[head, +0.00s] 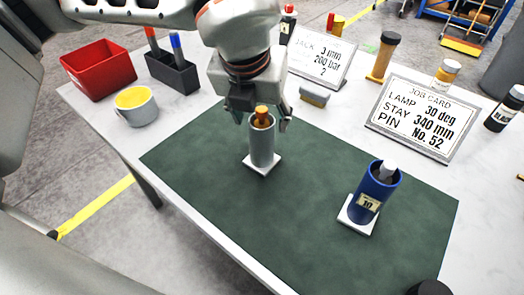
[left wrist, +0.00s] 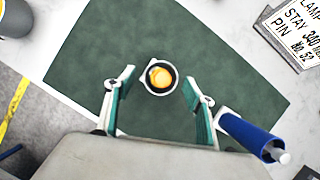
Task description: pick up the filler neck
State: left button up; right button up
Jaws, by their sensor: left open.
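A grey cylinder (head: 262,147) stands upright on a white square base on the green mat, with an orange-yellow piece (head: 262,116) sticking out of its open top. In the left wrist view the orange-yellow piece (left wrist: 161,76) shows inside the dark round rim. No label marks the filler neck; I cannot tell whether it is the cylinder or this piece. My left gripper (head: 257,110) is open above the cylinder's top. In the left wrist view its teal-lined fingers (left wrist: 158,80) stand apart on either side of the rim, with nothing gripped. My right gripper is not visible.
A blue cylinder (head: 367,204) with a grey-white piece inside stands on the green mat (head: 310,240) at right.

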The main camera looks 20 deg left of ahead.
pick_arm(q)
jog(key=x, duration=0.3)
jog(key=shift+r, duration=0.15)
grip_shut()
